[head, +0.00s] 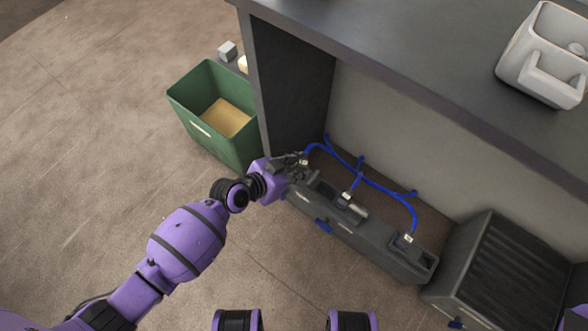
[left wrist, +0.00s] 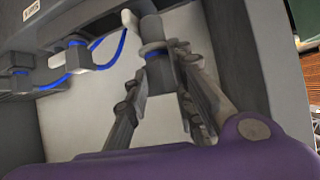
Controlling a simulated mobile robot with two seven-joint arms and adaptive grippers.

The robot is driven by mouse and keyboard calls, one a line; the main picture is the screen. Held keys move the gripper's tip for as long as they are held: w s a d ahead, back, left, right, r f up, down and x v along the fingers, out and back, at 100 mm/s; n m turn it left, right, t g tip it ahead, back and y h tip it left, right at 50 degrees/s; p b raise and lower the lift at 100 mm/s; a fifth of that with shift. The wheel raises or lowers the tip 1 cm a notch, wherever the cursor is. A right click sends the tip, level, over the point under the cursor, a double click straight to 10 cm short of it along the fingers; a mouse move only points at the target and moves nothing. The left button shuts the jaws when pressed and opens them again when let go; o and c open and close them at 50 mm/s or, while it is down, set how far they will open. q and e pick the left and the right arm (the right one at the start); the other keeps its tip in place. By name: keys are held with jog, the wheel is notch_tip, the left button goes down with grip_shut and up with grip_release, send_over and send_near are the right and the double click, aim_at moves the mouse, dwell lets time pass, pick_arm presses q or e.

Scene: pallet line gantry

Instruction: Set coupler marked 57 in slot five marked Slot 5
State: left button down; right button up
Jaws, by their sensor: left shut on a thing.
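My left gripper (head: 297,166) is at the left end of a long dark grey rack (head: 385,255) on the floor under the bench. In the left wrist view its fingers (left wrist: 165,62) are closed around a grey cylindrical coupler (left wrist: 152,28) with a blue band. No number is readable on it. A white label (left wrist: 32,12) on grey housing in that view seems to say Slot, but its number is unclear. Whether the coupler is seated in a slot cannot be told. My right gripper is not in view.
Blue hoses (head: 372,181) run behind the rack to grey connectors, one at its right end (head: 407,240). A green bin (head: 240,150) stands left of the bench (head: 400,50). A dark ribbed crate (head: 500,275) is at the right. Open floor lies left and in front.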

pick_arm(q)
jog(key=w+f, duration=0.1)
jog(key=w+f+b, duration=0.1)
jog(key=f, duration=0.1)
jog(key=shift+w+a, duration=0.15)
jog(key=shift+a, duration=0.25)
jog(key=f+b, duration=0.2)
jog(key=f, duration=0.1)
jog(key=shift+w+a+f, duration=0.1)
jog(key=shift+w+f, duration=0.1)
jog(key=shift+f, duration=0.05)
jog(key=shift+b, duration=0.3)
jog(key=shift+r, duration=0.1)
jog(key=c, duration=1.9)
grip_release()
jog(key=shift+f, duration=0.25)
jog(key=shift+c, duration=0.2)
jog(key=o, duration=0.4)
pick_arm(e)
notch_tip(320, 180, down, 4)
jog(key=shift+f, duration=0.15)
